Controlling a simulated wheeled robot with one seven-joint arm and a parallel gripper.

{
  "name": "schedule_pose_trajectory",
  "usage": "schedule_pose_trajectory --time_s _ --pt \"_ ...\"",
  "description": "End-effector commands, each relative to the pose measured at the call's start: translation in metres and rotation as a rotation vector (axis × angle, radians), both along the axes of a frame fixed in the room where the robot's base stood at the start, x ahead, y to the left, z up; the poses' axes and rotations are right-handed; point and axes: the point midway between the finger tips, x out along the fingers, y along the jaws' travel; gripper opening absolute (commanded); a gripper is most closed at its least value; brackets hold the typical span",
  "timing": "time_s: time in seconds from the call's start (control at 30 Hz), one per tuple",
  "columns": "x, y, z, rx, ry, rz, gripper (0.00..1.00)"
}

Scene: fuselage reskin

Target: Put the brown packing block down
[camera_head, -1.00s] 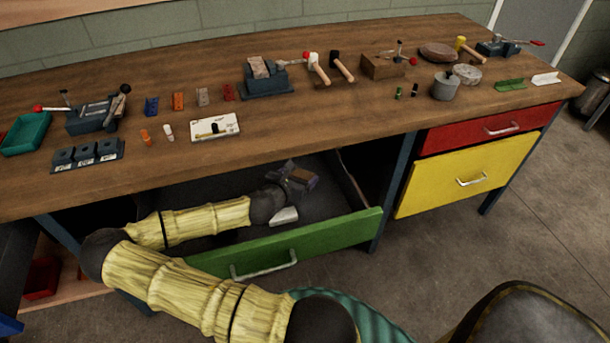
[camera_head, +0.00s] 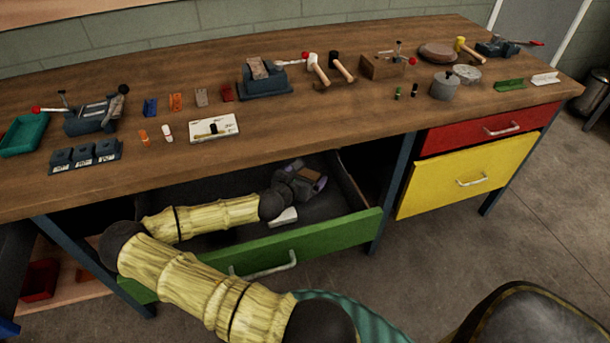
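The brown packing block (camera_head: 311,174) is low inside the open green drawer (camera_head: 300,243), towards its right back part. My gripper (camera_head: 308,178) reaches into the drawer from the left, with a finger on either side of the block, and appears shut on it. The fingers and wrist hide part of the block. I cannot tell whether its underside touches the drawer floor.
A white piece (camera_head: 284,217) lies in the drawer beneath my wrist. The drawer's front and right wall stand close around my gripper. The wooden bench top (camera_head: 330,125) above holds vises, mallets and small parts. A yellow drawer (camera_head: 465,178) is at the right.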

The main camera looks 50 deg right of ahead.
Motion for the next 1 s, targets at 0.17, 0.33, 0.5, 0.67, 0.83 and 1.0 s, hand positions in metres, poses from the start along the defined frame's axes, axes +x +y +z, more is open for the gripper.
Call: schedule_pose_trajectory --time_s 0.17,0.33,0.5,0.67,0.83,1.0 --pt "0.001 0.001 0.000 0.000 0.000 0.002 0.94" --pt "0.001 0.002 0.004 0.000 -0.001 0.002 0.94" --pt "-0.004 0.019 0.011 0.000 0.000 0.004 0.94" --pt "-0.010 0.042 0.021 0.000 0.001 0.005 0.94" --pt "-0.016 0.061 0.029 0.000 0.001 0.004 0.94" --pt "-0.019 0.067 0.031 0.000 0.001 0.001 0.94"
